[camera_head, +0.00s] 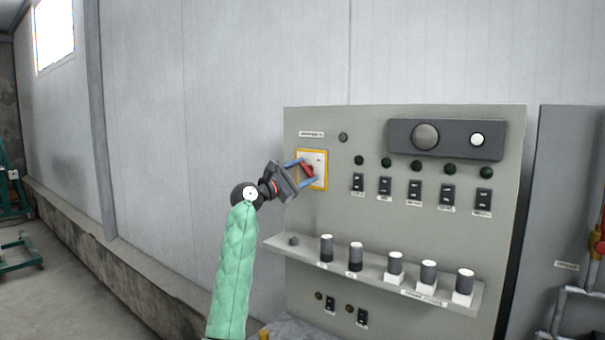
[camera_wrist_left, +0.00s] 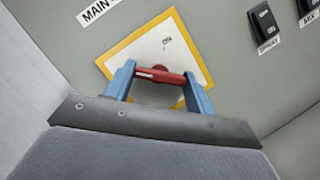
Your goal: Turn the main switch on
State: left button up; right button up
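The main switch is a red handle (camera_head: 308,170) on a white plate with a yellow border (camera_head: 325,156), at the upper left of the grey control panel. In the left wrist view the red handle (camera_wrist_left: 160,75) lies crosswise between the blue fingers of my left gripper (camera_wrist_left: 159,88), one finger by each end. I cannot tell whether the fingers press on it. In the head view my left gripper (camera_head: 303,172) is at the plate, its fingers spread apart. An "ON" mark shows on the plate (camera_wrist_left: 150,46). My right gripper is not in view.
The control panel (camera_head: 300,220) carries several black switches (camera_head: 385,186) and green lamps right of the plate. A shelf (camera_head: 375,275) with several dark knobs juts out below. A pale wall (camera_head: 230,90) stands behind. Open floor (camera_head: 90,300) is at left.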

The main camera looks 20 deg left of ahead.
pick_arm(q)
jog(key=shift+c, duration=1.2)
